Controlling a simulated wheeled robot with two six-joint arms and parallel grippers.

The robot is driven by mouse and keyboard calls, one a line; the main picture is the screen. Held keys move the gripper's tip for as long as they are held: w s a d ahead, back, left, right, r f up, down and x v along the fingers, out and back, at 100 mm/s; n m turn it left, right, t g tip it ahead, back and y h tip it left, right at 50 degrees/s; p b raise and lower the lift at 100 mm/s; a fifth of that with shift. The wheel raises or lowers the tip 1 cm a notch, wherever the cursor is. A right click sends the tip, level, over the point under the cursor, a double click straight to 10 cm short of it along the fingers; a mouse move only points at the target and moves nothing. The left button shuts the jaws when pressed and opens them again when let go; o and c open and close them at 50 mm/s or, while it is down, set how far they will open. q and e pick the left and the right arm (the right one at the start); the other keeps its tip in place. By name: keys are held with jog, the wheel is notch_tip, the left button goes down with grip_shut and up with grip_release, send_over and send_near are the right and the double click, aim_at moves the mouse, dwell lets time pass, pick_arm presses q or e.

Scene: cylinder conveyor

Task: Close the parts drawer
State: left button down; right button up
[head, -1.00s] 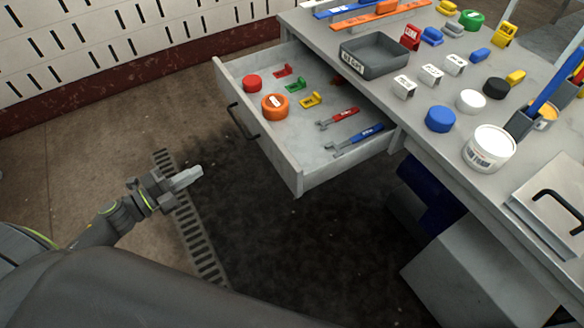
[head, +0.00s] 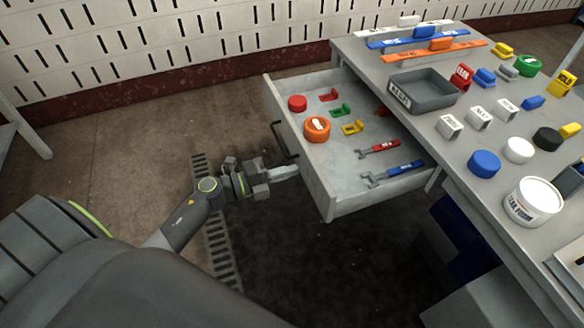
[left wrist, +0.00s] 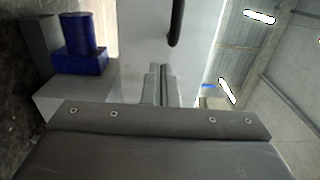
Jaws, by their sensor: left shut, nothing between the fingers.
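The parts drawer (head: 345,206) stands pulled out from the workbench in the head view. It holds red, green and yellow brackets, a red cap, an orange roll and two wrenches. Its dark handle (head: 284,143) is on the front panel, and the handle also shows at the top of the left wrist view (left wrist: 175,22). My left gripper (head: 290,171) is shut and empty, just in front of the drawer front and below the handle in the picture. In the left wrist view its fingers (left wrist: 163,85) point at the pale front panel. Contact with the panel cannot be told. My right gripper is not in view.
The workbench top (head: 415,125) carries a grey tray (head: 425,92), a white tub (head: 533,202), coloured caps and labelled blocks. A blue object (left wrist: 80,45) and grey box stand below the bench. A slotted wall runs behind.

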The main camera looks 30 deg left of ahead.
pick_arm(q)
jog(key=shift+w+d, duration=0.45)
jog(key=shift+w, duration=0.05)
jog(key=shift+w+d, duration=0.3)
jog(key=shift+w, duration=0.1)
jog(key=p+x, duration=0.1)
jog(key=x, duration=0.8)
jog(key=shift+r, duration=0.15)
jog(key=b, duration=0.2)
send_near(386, 152)
jog(key=r, duration=0.1)
jog(key=w+d+r, duration=0.2)
jog(key=r, duration=0.1)
jog(key=shift+w+d, duration=0.1)
jog(key=shift+w, duration=0.05)
jog(key=b+x, duration=0.2)
jog(key=x, duration=0.3)
jog(key=shift+w+d, duration=0.15)
jog(key=shift+w, duration=0.05)
jog(key=shift+w+d, duration=0.35)
jog(key=shift+w, duration=0.05)
jog(key=shift+w+r, duration=0.1)
jog(key=shift+r, duration=0.15)
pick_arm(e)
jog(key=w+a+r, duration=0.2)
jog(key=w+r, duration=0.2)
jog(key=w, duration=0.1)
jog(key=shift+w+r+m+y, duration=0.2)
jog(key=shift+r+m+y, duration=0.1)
